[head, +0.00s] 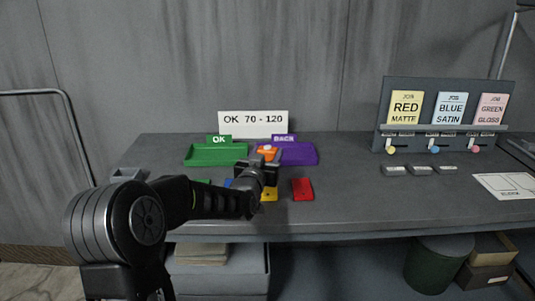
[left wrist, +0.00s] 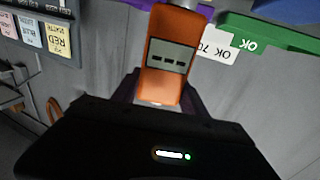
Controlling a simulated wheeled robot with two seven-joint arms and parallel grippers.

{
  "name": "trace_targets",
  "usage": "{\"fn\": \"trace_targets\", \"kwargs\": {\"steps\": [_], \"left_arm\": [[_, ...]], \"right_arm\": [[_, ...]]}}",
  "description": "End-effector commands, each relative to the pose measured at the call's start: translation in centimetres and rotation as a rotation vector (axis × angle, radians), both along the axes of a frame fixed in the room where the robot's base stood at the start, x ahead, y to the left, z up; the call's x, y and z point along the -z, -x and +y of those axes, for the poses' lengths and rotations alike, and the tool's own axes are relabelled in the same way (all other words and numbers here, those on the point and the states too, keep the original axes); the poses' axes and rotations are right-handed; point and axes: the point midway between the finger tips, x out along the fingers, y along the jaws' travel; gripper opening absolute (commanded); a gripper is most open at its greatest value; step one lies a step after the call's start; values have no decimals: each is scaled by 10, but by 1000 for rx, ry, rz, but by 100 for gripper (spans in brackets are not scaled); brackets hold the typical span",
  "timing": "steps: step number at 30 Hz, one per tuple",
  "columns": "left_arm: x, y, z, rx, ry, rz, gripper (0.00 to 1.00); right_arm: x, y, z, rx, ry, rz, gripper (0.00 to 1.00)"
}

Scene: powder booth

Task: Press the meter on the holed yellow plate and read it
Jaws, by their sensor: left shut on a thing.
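My left gripper (head: 264,163) is shut on the orange meter (head: 267,151) and holds it above the table. In the left wrist view the meter (left wrist: 168,58) is between the fingers, and its display shows only dashes. The yellow plate (head: 269,194) lies on the table, partly hidden behind the gripper; its hole cannot be made out. A red plate (head: 302,189) lies to its right. A blue plate (head: 228,183) and a green plate (head: 204,182) show partly behind my left arm. My right gripper is in neither view.
A green OK tray (head: 215,154) and a purple BACK tray (head: 300,153) stand at the back, before a sign (head: 253,122) reading OK 70 - 120. A job-card rack (head: 445,128) stands at the right. The table's front right is mostly clear.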

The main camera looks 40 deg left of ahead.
Motion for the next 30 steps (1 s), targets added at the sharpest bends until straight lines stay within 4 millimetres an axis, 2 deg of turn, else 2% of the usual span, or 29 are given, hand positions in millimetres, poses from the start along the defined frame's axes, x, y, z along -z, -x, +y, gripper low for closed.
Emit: {"fn": "trace_targets", "kwargs": {"steps": [30], "left_arm": [[4,0,0,0,-1,-2,3]], "right_arm": [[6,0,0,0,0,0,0]]}}
